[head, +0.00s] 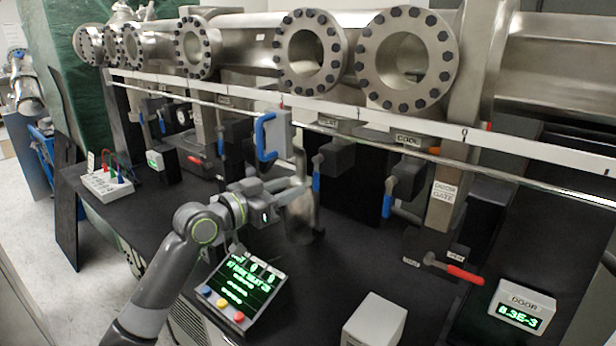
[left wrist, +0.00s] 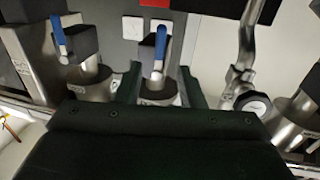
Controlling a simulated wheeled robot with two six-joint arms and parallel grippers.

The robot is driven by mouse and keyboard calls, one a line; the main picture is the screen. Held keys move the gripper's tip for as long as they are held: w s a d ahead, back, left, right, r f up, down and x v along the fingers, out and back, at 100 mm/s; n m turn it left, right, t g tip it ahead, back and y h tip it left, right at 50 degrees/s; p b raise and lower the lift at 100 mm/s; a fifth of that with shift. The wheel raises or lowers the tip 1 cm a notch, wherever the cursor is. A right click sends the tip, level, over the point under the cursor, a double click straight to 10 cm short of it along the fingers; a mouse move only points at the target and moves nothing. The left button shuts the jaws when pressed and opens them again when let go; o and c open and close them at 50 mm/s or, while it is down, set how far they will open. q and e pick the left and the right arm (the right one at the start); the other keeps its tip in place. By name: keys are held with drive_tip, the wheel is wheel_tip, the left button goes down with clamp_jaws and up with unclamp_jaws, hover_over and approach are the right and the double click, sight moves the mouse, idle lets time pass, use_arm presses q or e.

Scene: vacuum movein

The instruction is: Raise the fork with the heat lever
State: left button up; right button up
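My left gripper (head: 303,185) reaches in from the left, close to a blue-tipped lever (head: 316,178) on a dark block. A small label (head: 328,122) above this lever is hard to read, so I cannot be sure it is the heat lever. In the left wrist view, the gripper's dark fingers (left wrist: 158,88) stand apart, with a blue-handled lever (left wrist: 160,48) showing between and beyond them. Contact with it cannot be told. A second blue lever (head: 388,195) hangs below a COOL label (head: 407,139). I cannot pick out the fork. My right gripper is out of view.
A large blue handle (head: 264,137) on a grey block is just left of the gripper. A green-lit control panel (head: 240,285) stands below my arm. A red-handled lever (head: 465,274) and a DOOR display (head: 520,308) are at right. Long rails cross behind.

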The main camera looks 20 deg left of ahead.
sight(314, 178)
use_arm(q)
drive_tip(key=p+x, duration=0.1)
drive_tip(key=x, duration=0.5)
drive_tip(key=shift+d, duration=0.1)
clamp_jaws()
